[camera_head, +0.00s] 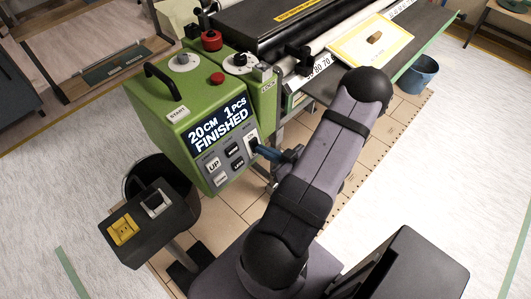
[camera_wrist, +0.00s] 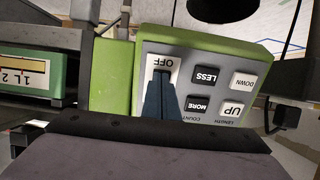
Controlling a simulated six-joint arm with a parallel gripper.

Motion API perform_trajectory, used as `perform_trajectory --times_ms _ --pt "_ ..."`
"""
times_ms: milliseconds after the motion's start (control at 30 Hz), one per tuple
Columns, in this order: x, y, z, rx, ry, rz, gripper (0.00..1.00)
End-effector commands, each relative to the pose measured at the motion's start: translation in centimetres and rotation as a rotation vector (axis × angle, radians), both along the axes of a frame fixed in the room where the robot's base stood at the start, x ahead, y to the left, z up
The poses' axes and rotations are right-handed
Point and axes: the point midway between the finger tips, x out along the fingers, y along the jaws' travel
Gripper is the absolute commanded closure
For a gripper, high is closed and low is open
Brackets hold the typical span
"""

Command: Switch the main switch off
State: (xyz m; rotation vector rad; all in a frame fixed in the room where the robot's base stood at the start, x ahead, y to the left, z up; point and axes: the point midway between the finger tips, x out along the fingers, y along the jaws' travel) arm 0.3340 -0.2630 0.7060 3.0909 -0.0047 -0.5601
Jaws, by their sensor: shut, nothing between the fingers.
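The main switch (camera_head: 252,143) is a dark rocker on a white plate at the right edge of the button panel on the green machine box (camera_head: 160,120). In the wrist view the switch (camera_wrist: 163,74) shows upside down, with an OFF label beside it. My gripper (camera_head: 262,151) has blue fingers, closed together and empty, at the switch. In the wrist view the fingertips (camera_wrist: 161,82) overlap the switch and hide much of it. I cannot tell whether they touch it or which way the rocker is tipped.
The display (camera_head: 222,130) reads "20CM 1PCS FINISHED". UP, DOWN, MORE and LESS buttons (camera_wrist: 205,75) sit close to the switch. A red knob (camera_head: 217,78) and a black handle (camera_head: 163,80) are on the box. A dark bin (camera_head: 187,205) stands below.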

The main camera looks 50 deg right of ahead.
Motion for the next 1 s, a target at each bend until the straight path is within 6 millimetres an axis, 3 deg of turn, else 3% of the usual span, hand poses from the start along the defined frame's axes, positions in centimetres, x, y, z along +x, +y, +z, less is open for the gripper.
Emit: perform_trajectory --times_ms 33,1000 --pt "0.3 0.1 -0.9 0.003 -0.02 0.003 1.0" --pt "0.5 0.0 1.5 -0.005 -0.023 0.008 1.0"
